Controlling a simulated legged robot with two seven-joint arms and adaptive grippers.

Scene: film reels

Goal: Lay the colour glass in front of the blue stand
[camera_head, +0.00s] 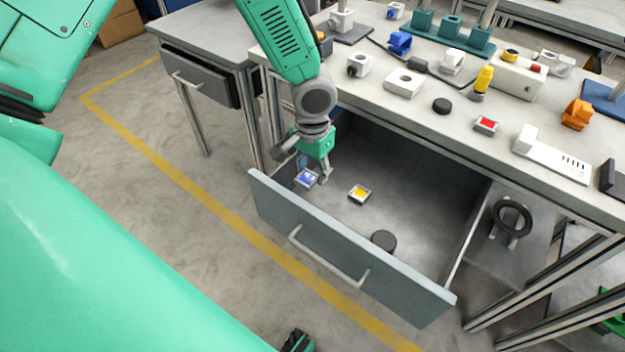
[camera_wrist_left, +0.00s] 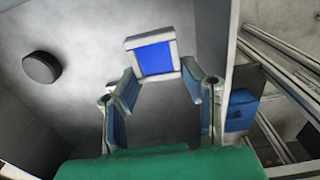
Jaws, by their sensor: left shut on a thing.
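The colour glass that I hold is a small square with a blue pane in a pale frame (camera_head: 306,179). It also shows between the fingertips in the left wrist view (camera_wrist_left: 154,57). My left gripper (camera_head: 309,173) is shut on its near edge, inside the left part of the open drawer. A yellow glass (camera_head: 359,194) lies on the drawer floor to its right. A red glass (camera_head: 486,124) lies on the table top. The blue stand (camera_head: 603,97) is on the table at the right edge of the head view, partly cut off. My right gripper is not seen.
The grey drawer (camera_head: 275,205) is pulled out, its walls close around my left gripper. A dark puck (camera_head: 383,240) lies in it. The table holds a white switch block (camera_head: 553,155), an orange part (camera_head: 577,113), a black puck (camera_head: 441,105) and a yellow bottle (camera_head: 484,79).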

